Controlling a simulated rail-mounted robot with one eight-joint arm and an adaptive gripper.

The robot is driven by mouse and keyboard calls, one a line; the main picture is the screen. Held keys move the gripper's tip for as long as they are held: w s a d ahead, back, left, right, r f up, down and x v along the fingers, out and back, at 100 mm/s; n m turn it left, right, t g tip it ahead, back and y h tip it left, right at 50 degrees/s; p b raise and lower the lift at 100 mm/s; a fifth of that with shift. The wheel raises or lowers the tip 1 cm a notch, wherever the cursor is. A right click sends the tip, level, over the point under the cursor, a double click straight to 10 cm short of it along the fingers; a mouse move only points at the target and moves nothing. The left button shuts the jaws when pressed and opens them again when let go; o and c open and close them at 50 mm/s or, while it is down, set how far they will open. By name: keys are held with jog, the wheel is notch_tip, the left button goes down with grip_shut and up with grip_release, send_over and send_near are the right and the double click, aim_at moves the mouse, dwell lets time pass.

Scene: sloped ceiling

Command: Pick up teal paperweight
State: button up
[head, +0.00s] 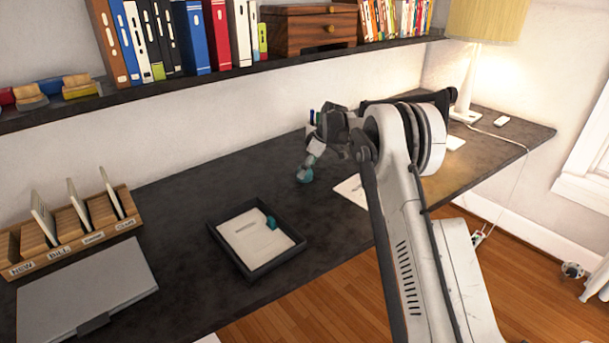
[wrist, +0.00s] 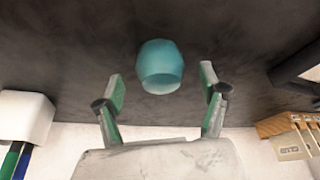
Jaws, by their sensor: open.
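The teal paperweight (head: 305,175) sits on the dark desk just below my gripper in the head view. In the wrist view the paperweight (wrist: 161,66) looks rounded with a flat, paler end face. My gripper (wrist: 163,85) is open, and its green-padded fingers lie to either side of the paperweight in the picture. There is a visible gap on each side, and nothing is held. In the head view my gripper (head: 316,158) hangs over the desk, partly hidden by its own links.
A black tray (head: 222,243) with paper and a small teal item (head: 271,222) stands nearer. A white pen holder (wrist: 24,116) is close at left in the wrist view. A wooden sorter (head: 70,232) and laptop-like grey slab (head: 88,285) are left. A shelf (head: 190,78) runs above.

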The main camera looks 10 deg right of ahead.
jog(key=x, duration=0.3)
jog(key=c, duration=1.6)
